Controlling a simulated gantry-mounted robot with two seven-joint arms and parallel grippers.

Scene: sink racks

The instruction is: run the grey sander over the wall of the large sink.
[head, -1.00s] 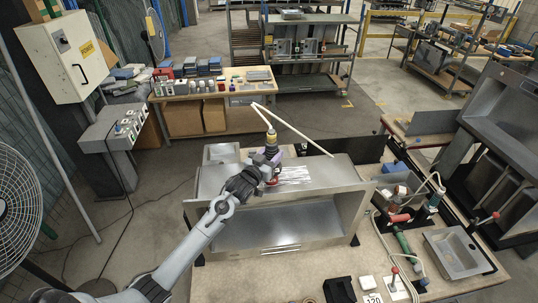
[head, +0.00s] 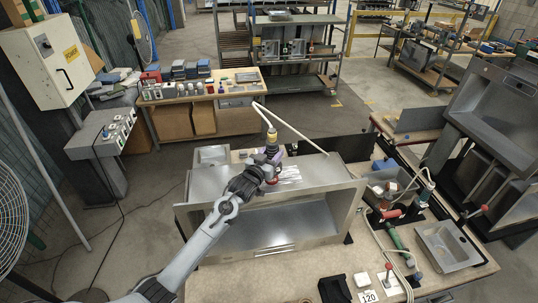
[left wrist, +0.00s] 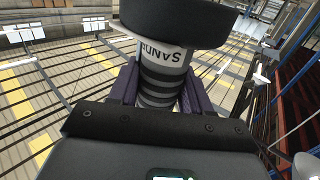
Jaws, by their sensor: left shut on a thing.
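The large sink (head: 330,212) is a steel basin lying on its side on the workbench, its opening facing me. Its upper wall (head: 215,182) is flat and shows bright streaks just right of the tool. My left gripper (head: 272,160) is shut on the grey sander (left wrist: 160,72), which stands roughly upright over that wall. In the left wrist view the purple fingers clasp its ringed grey body, with part of a "SAND" label showing. In the head view its yellow top fitting joins a pale hose. My right gripper is not in view.
A smaller sink (head: 450,246) lies at the bench's right. A tool bin (head: 390,187) and green-handled tool (head: 397,240) are near it. A black block (head: 335,290) sits at the front. The pale hose (head: 300,133) crosses behind the large sink.

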